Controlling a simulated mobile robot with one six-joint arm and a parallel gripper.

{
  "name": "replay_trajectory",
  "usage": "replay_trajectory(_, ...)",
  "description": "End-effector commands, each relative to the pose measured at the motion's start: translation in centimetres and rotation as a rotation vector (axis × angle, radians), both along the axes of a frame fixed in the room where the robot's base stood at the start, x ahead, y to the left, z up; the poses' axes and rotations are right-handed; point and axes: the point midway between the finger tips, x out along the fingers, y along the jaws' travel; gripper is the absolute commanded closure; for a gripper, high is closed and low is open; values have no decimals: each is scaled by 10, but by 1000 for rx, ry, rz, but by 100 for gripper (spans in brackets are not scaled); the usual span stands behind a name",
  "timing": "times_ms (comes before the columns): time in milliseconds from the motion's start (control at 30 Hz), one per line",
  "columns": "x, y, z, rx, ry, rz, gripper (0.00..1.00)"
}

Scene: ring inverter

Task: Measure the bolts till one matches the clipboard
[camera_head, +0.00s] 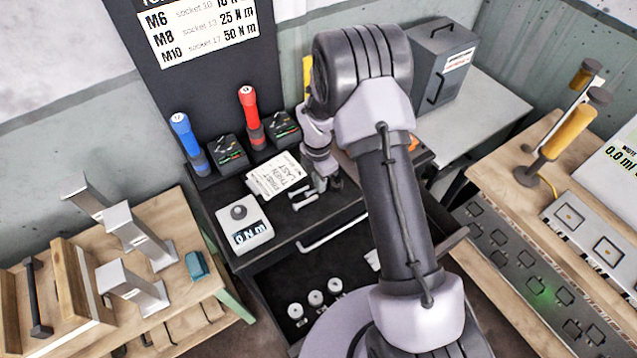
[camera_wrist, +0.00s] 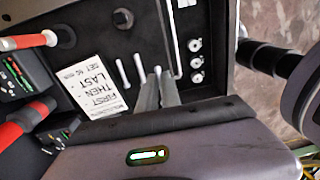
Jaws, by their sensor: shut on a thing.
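Two pale bolts (camera_head: 303,195) lie side by side on the black cart top; in the wrist view one bolt (camera_wrist: 122,73) is next to the white card. My gripper (camera_head: 328,184) is low over the cart top, just right of them. In the wrist view my gripper (camera_wrist: 158,90) is shut on a third pale bolt (camera_wrist: 157,71), mostly hidden between the fingers. A white card (camera_head: 275,177) reading "FIRST THEN LAST" lies left of the bolts; its small print is unreadable. I cannot make out a clipboard for certain.
A white meter (camera_head: 243,226) showing "0 N m" sits at the cart's front left. Blue (camera_head: 187,135) and red (camera_head: 250,115) tools stand at the back. Several sockets (camera_head: 316,298) lie in the open drawer below. Wooden benches flank the cart.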

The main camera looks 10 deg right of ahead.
Motion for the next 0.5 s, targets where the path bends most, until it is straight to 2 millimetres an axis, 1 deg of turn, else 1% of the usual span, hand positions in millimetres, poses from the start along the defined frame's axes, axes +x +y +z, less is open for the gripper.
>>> replay_trajectory(33, 0, 0, -13, 0, 0, 0, 100)
replay_trajectory(500, -1, 0, -79, 0, 1, 1, 100)
